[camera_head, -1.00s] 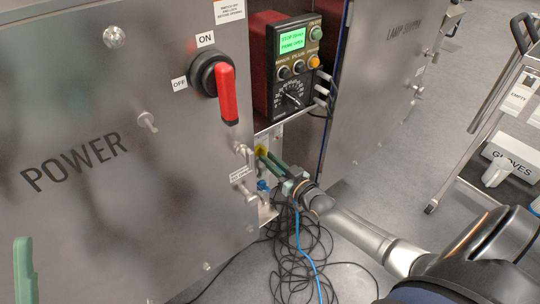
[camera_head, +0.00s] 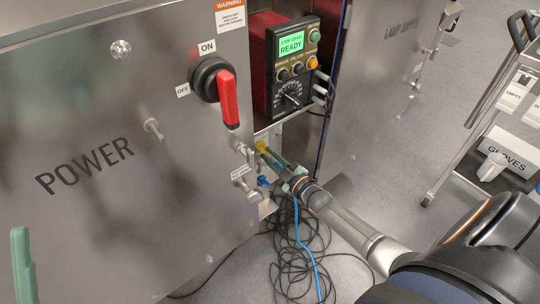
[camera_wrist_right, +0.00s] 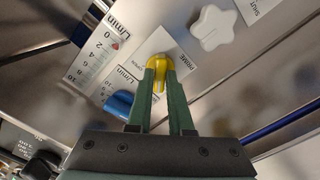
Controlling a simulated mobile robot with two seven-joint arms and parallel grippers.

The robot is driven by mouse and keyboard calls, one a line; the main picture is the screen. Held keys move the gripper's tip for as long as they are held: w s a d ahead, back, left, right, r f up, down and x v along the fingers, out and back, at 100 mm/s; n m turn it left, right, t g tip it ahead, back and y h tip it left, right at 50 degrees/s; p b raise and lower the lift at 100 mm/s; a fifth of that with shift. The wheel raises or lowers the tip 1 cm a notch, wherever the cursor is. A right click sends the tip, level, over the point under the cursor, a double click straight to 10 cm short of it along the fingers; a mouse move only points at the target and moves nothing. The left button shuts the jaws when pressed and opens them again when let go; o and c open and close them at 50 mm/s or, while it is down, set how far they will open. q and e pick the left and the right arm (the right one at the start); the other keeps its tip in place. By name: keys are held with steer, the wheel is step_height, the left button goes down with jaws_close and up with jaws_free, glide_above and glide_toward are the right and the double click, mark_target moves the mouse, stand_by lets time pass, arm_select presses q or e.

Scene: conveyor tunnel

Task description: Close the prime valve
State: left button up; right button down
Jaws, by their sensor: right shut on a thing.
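The yellow prime valve knob (camera_wrist_right: 158,62) sits on a small plate lettered PRIME in the right wrist view. In the head view the yellow knob (camera_head: 261,146) shows inside the cabinet opening. My right gripper (camera_wrist_right: 160,84) is shut on the knob, with one green finger on each side of it. In the head view my right gripper (camera_head: 270,157) reaches into the opening from the lower right. The controller screen (camera_head: 291,44) is green and reads READY on its lower line. A green finger of my left gripper (camera_head: 22,266) shows at the lower left; its opening cannot be judged.
A blue knob (camera_wrist_right: 119,103) and a white star-shaped knob (camera_wrist_right: 211,27) flank the valve. The red switch handle (camera_head: 228,99) points down on the POWER panel (camera_head: 100,200). Black cables and a blue one (camera_head: 302,240) lie on the floor. A cart (camera_head: 465,150) stands right.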

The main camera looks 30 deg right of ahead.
arm_select(q)
steer(key=shift+r, duration=0.1)
arm_select(e)
steer(key=shift+n, duration=0.5)
steer(key=c, duration=0.8)
jaws_free()
steer(key=shift+s+p, duration=0.3)
steer(key=shift+s, duration=0.25)
arm_select(q)
steer(key=w+f+n+g+y+p, duration=0.1)
steer(key=w+f+n+g+y, duration=0.1)
steer(key=f, duration=0.5)
steer(key=w+a+f+n+g+y+p, duration=0.1)
steer(key=w+f+n+y+p, duration=0.1)
steer(key=w+f+n+y, duration=0.3)
step_height(320, 180, down, 3)
steer(key=shift+a+r+g+y, duration=0.1)
steer(key=shift+a+g+y, duration=0.25)
steer(key=shift+y, duration=0.65)
arm_select(e)
steer(key=s, duration=0.7)
steer(key=s+d, duration=0.1)
steer(key=s, duration=0.3)
steer(key=shift+s, duration=0.2)
arm_select(q)
steer(key=shift+w, duration=0.1)
